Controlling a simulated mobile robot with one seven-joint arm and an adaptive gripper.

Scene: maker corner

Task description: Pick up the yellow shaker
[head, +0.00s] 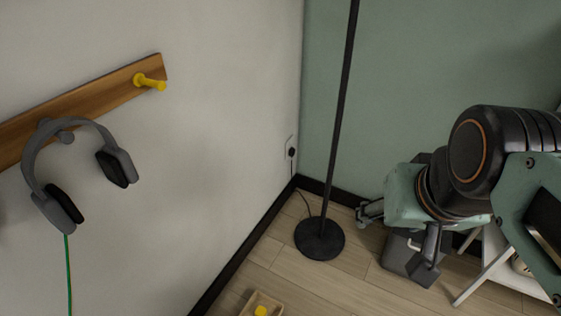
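A small yellow object (260,311) sits in a light wooden tray (247,303) at the bottom edge of the head view. Both are cut off by the frame, so I cannot tell for sure that it is the yellow shaker. My gripper (364,212) is at the right, to the right of the black lamp base and well apart from the tray. It is small and seen side-on, so its finger opening is unclear. I see nothing held in it.
A black floor lamp (320,238) stands near the corner. Grey headphones (76,165) hang from a wooden wall rail (100,100) with a yellow peg (150,82). A grey box (398,256) is below my arm. Floor between tray and lamp base is clear.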

